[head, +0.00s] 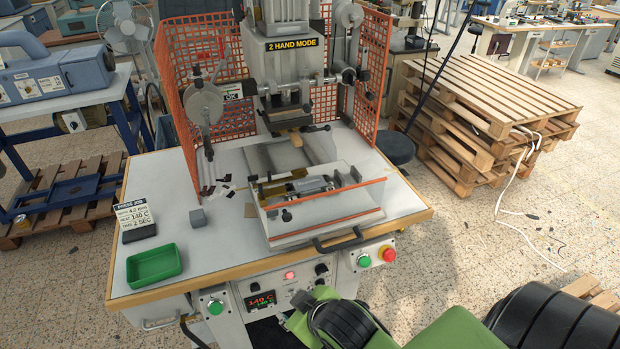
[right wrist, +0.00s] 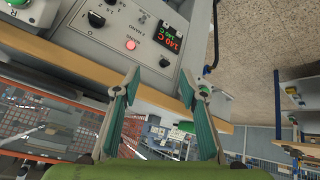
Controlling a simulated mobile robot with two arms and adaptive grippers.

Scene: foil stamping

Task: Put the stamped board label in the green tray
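The green tray (head: 154,280) sits empty at the front left of the press table in the head view. The press's slide-out bed (head: 330,225) is in front of the press head, with a small metal fixture (head: 318,184) on it. I cannot make out a stamped board label with certainty. My right gripper (right wrist: 160,78) is open and empty in the right wrist view, its two teal-padded fingers apart in front of the press's control panel. In the head view only part of my green right arm shows at the bottom right. My left gripper is not in view.
The press head (head: 290,50) stands between orange mesh guards (head: 200,80). A bed handle (head: 338,240), a green button (head: 364,261) and a red button (head: 388,254) are along the front. Pallets (head: 490,100) stand right.

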